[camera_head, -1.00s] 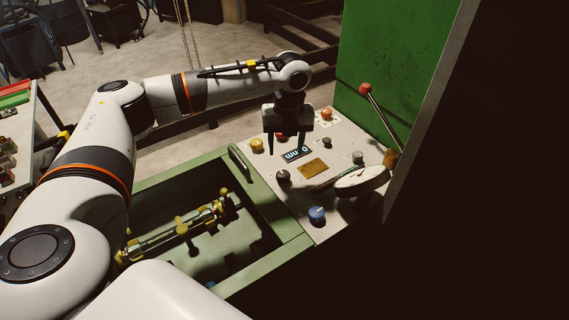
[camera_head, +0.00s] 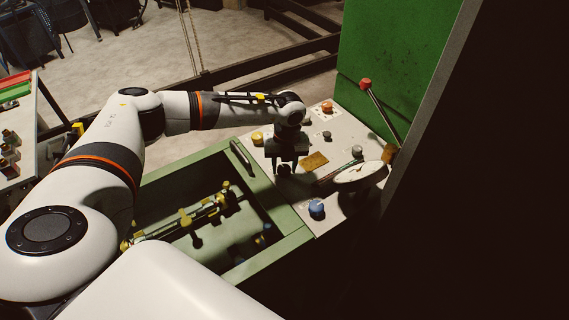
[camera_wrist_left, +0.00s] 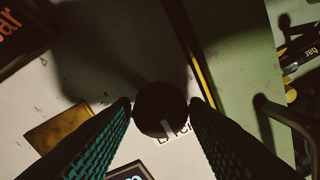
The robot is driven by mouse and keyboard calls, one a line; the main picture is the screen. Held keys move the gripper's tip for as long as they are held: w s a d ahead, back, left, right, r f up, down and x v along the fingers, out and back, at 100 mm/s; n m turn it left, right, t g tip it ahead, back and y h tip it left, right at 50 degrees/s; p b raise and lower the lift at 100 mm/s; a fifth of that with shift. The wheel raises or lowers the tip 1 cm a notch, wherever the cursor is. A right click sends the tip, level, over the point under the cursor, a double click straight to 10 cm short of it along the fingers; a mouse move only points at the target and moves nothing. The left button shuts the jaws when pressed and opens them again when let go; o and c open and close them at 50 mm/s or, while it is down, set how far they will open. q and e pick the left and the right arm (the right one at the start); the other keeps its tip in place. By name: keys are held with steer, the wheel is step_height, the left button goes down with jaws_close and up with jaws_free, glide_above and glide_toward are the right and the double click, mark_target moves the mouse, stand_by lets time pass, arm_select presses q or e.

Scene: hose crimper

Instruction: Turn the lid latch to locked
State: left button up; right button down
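A dark round knob (camera_wrist_left: 160,108) with a short pale mark sits on the light panel in the left wrist view; printed letters beside it are partly covered. It seems to be the lid latch, but I cannot read its label. My left gripper (camera_head: 284,168) points down over the panel near the green frame. In the left wrist view its two fingers (camera_wrist_left: 160,103) are apart, with the knob between the tips. I cannot tell whether they touch it. In the head view the gripper hides the knob. My right gripper is not in view.
The panel (camera_head: 318,201) also carries a yellow knob (camera_head: 257,138), a blue knob (camera_head: 316,207), a brass plate (camera_head: 314,161) and a round pale dial (camera_head: 361,173). A red-tipped lever (camera_head: 366,84) rises behind. A green-framed open bay (camera_head: 286,246) lies at the left, with a handle (camera_head: 241,153).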

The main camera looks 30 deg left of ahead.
arm_select(q)
steer(key=c, duration=0.6)
steer(key=shift+f+m+b, duration=0.1)
steer(key=shift+m+b, duration=0.75)
steer(key=shift+m, duration=0.35)
steer(key=m+b, duration=0.3)
steer(key=m, duration=0.1)
steer(key=m+b, duration=0.4)
steer(key=m, duration=0.2)
steer(key=shift+d+m+t+b, duration=0.1)
steer(key=shift+m+t+b, duration=0.2)
steer(key=shift+m+t, duration=0.1)
steer(key=m+b, duration=0.1)
steer(key=m, duration=0.1)
steer(key=m+b, duration=0.1)
steer(key=m, duration=0.1)
steer(key=shift+r+m+b, duration=0.2)
steer(key=shift+m+b, duration=0.1)
steer(key=shift+b, duration=0.1)
